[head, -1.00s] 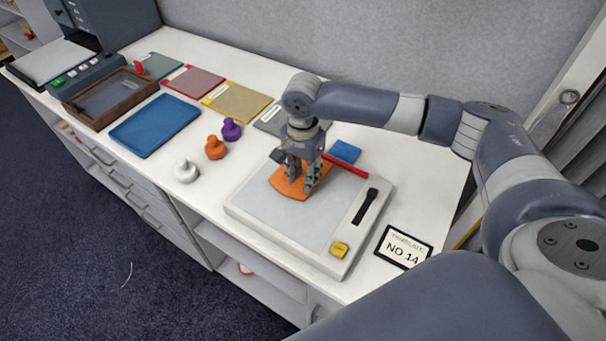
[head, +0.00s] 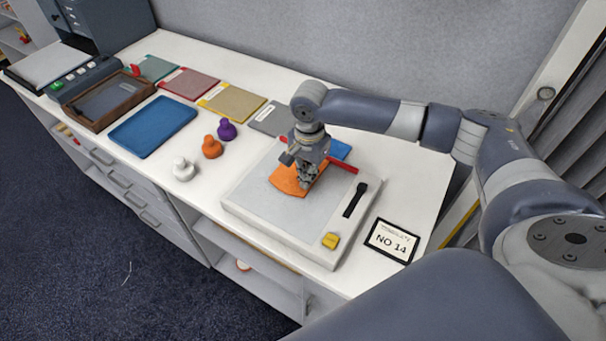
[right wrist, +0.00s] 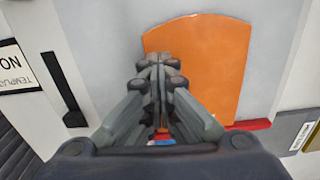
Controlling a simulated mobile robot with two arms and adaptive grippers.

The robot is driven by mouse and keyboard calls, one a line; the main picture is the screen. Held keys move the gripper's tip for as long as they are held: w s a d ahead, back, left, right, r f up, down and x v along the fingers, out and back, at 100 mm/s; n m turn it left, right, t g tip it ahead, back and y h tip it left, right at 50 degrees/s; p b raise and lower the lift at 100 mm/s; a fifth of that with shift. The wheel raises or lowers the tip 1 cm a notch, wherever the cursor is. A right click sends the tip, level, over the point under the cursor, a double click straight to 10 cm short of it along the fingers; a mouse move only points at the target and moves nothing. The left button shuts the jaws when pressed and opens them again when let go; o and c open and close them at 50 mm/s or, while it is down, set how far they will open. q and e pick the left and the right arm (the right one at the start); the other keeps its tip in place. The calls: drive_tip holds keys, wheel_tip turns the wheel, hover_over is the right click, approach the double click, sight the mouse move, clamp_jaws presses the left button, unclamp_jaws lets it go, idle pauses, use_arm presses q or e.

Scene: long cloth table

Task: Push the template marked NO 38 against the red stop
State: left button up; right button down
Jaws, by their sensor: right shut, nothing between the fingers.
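An orange template (head: 285,181) with one curved edge lies on the pale board (head: 255,207); it also shows in the right wrist view (right wrist: 205,60). The red stop (head: 342,169) is a bar along the board's far side. My right gripper (head: 306,184) is shut and empty, pointing down over the orange template, near the stop. In the right wrist view the shut fingers (right wrist: 158,66) hide part of the template and stop; I cannot tell whether these two touch. The card (head: 391,241) reads NO 14; no NO 38 is legible. My left gripper is out of view.
A blue piece (head: 340,150) lies beyond the stop. Coloured panels and a wooden tray (head: 108,97) lie farther left.

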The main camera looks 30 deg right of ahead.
drive_tip(key=shift+s+d+f, duration=0.2)
drive_tip(key=shift+f, duration=0.2)
drive_tip(key=c, duration=1.7)
unclamp_jaws()
drive_tip(key=shift+w, duration=0.1)
drive_tip(key=shift+r, duration=0.1)
drive_tip(key=shift+w+r, duration=0.1)
drive_tip(key=shift+r, duration=0.25)
wheel_tip(320, 180, up, 11)
drive_tip(key=shift+a+r, duration=0.15)
drive_tip(key=shift+r, duration=0.05)
